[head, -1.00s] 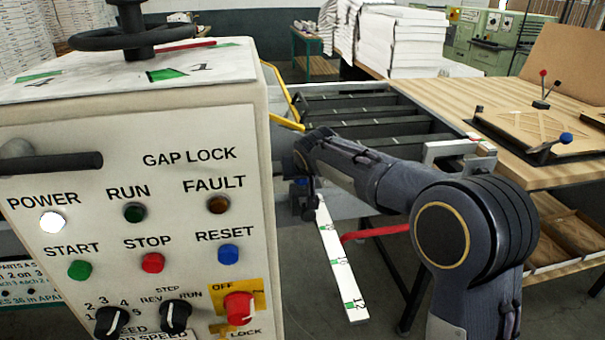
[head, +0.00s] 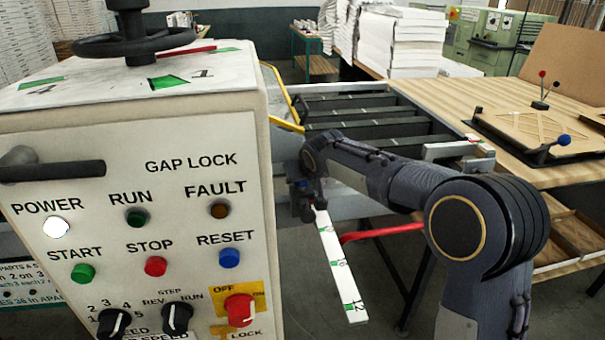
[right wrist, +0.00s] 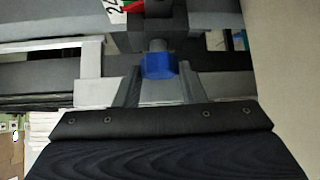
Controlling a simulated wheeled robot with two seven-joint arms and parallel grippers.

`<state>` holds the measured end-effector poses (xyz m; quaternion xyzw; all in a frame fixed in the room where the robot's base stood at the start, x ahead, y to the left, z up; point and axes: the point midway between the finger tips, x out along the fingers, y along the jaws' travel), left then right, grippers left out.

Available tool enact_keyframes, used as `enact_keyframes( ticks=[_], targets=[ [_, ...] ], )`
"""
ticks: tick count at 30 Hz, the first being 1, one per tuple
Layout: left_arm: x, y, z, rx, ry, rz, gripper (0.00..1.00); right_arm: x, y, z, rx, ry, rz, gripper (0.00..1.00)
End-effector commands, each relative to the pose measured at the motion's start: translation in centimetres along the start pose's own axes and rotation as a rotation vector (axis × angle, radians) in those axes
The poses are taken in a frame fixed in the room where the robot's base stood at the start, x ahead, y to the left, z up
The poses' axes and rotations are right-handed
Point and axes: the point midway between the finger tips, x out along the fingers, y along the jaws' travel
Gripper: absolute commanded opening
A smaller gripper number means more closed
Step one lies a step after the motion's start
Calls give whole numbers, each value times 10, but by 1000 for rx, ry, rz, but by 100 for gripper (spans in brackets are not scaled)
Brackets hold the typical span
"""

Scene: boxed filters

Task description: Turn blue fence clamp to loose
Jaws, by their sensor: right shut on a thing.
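The blue fence clamp (right wrist: 159,66) shows in the right wrist view as a small blue knob on a grey shaft, between my right gripper's fingers. My right gripper (right wrist: 157,82) is shut on it. In the head view my right gripper (head: 306,203) is beside the right side of the machine cabinet, at the upper end of a white scale (head: 339,262) with green marks. The clamp is mostly hidden there by my gripper and arm. My left gripper is not in view.
The control cabinet (head: 110,160), with buttons and knobs, fills the left. A red bar (head: 380,232) runs below my right arm. A wooden table (head: 440,100) with a board and levers stands at the right. A yellow rail (head: 283,95) is behind the cabinet.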

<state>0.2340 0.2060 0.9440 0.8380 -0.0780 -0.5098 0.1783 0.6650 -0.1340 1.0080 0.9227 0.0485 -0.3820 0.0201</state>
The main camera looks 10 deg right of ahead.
Motion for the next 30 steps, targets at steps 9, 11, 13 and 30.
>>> enact_keyframes(
  ticks=[9,11,13,30],
  targets=[
    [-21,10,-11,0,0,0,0,-1,7,-2,-175,-3,-187,14],
    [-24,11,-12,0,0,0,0,-1,7,-2,-215,-3,-228,14],
    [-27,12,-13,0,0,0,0,0,8,-2,-261,-2,-276,14],
    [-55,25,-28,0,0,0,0,1,10,-7,-651,1,-662,14]
  ],
)
